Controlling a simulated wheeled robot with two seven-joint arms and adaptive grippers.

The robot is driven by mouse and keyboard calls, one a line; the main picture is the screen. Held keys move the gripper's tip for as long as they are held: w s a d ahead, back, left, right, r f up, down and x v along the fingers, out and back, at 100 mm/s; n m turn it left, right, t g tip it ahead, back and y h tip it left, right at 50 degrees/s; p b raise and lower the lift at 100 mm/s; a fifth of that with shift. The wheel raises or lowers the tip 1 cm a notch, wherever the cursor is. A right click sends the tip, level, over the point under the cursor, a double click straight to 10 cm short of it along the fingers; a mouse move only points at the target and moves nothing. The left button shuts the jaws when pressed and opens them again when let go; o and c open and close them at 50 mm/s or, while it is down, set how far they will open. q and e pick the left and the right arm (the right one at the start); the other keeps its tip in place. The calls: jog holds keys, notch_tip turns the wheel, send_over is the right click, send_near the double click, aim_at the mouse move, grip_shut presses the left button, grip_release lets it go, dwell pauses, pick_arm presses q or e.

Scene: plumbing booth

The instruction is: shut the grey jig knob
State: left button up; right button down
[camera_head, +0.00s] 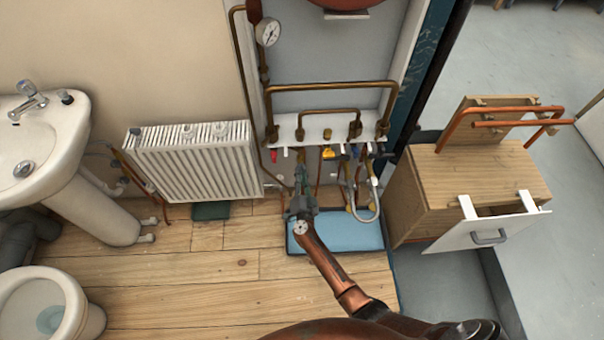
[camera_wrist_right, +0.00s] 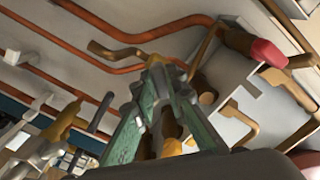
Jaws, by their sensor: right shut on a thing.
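My right gripper (camera_head: 302,172) reaches up to the row of valves under the white jig shelf (camera_head: 313,128), between a red handle (camera_head: 274,155) and a yellow handle (camera_head: 328,153). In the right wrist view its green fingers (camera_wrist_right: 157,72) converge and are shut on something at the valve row. The grey jig knob is at this spot, mostly hidden by the fingers, so I cannot make out its angle. Brass fittings show between and behind the fingers. My left gripper is out of the picture.
Copper pipes and a gauge (camera_head: 267,32) rise above the shelf. A white radiator (camera_head: 196,162) stands left of the valves, and a wooden cabinet (camera_head: 470,185) with an open drawer stands right. A braided hose (camera_head: 372,205) hangs near.

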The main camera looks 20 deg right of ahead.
jog(key=m, duration=0.3)
jog(key=shift+r, duration=0.1)
jog(key=m, duration=0.3)
jog(key=shift+m, duration=1.8)
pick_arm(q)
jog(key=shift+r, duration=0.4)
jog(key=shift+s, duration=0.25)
